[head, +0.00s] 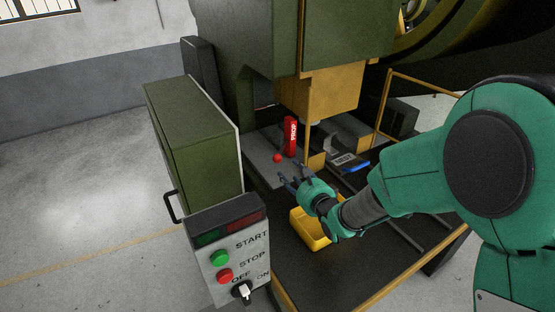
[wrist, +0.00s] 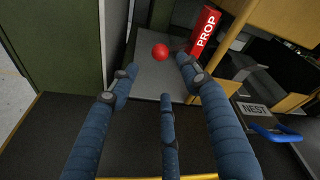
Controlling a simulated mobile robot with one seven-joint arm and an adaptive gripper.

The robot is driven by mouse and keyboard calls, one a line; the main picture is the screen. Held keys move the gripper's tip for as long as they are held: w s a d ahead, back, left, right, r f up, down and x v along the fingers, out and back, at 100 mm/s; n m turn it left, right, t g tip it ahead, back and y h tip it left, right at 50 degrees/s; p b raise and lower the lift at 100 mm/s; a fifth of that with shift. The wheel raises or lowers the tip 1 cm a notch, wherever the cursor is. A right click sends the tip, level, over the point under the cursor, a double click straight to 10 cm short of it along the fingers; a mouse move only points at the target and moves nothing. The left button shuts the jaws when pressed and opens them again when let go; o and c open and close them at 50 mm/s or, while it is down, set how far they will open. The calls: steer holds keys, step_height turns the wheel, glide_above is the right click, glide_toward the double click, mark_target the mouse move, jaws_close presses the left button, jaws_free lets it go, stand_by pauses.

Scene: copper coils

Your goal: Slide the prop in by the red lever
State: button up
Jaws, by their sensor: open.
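The red prop (head: 290,136), marked PROP in white, stands upright on the press bed beside the yellow ram. It also shows in the wrist view (wrist: 206,30). A red ball knob (head: 278,158), seemingly the lever's end, is just left of and in front of the prop; it shows in the wrist view (wrist: 160,51) too. Its shaft is not clearly visible. My gripper (head: 291,173) is open and empty, its blue fingers spread toward the knob. In the wrist view the knob lies beyond the fingertips (wrist: 158,84), apart from them.
A plate marked NEST (wrist: 255,115) with a blue handle (wrist: 277,133) lies right of the fingers. A yellow bin (head: 309,230) is below my wrist. The green cabinet (head: 195,145) and control box (head: 236,257) stand left. A yellow guard frame (head: 385,105) stands right.

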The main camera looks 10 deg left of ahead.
mark_target(280, 160)
steer(key=b+x, duration=0.2)
steer(key=x, duration=1.1)
steer(key=shift+w+a+f, duration=0.15)
steer(key=shift+w+a, duration=0.05)
steer(key=shift+w, duration=0.15)
jaws_close()
